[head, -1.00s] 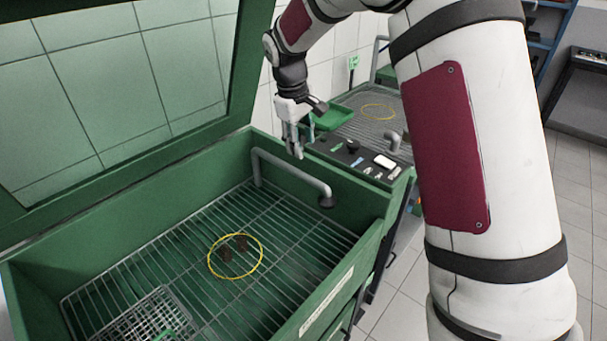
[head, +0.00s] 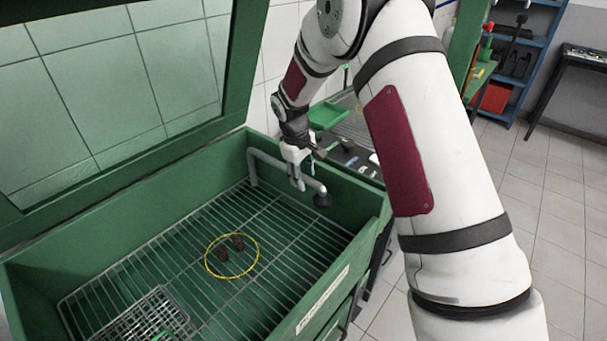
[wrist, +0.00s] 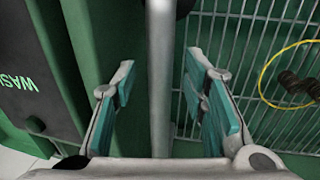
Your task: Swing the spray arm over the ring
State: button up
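The grey spray arm (head: 283,165) is a bent pipe along the back wall of the green wash tank, with a dark nozzle (head: 323,200) at its end. The yellow ring (head: 207,258) lies on the wire grate around small dark parts (head: 222,254). The nozzle is behind and to the right of the ring. My gripper (head: 299,185) is at the spray arm, near the nozzle end. In the wrist view the pipe (wrist: 161,90) runs between the open fingers (wrist: 160,85), with gaps on both sides. The ring (wrist: 262,78) shows at the right.
The open tank lid (head: 240,70) stands up at the left. A wire basket (head: 150,312) sits at the grate's front left. The tank's right wall (head: 350,265) is close to my arm. A green tray (head: 328,115) lies beyond the tank. The grate's middle is otherwise clear.

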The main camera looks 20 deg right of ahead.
grip_shut()
jog(key=s+a+m+g+b, duration=0.1)
jog(key=a+m+b, duration=0.4)
jog(key=a+m, duration=0.6)
jog(key=shift+s+a+g, duration=0.4)
jog(key=shift+a+g, duration=0.1)
jog(key=shift+a, duration=5.05)
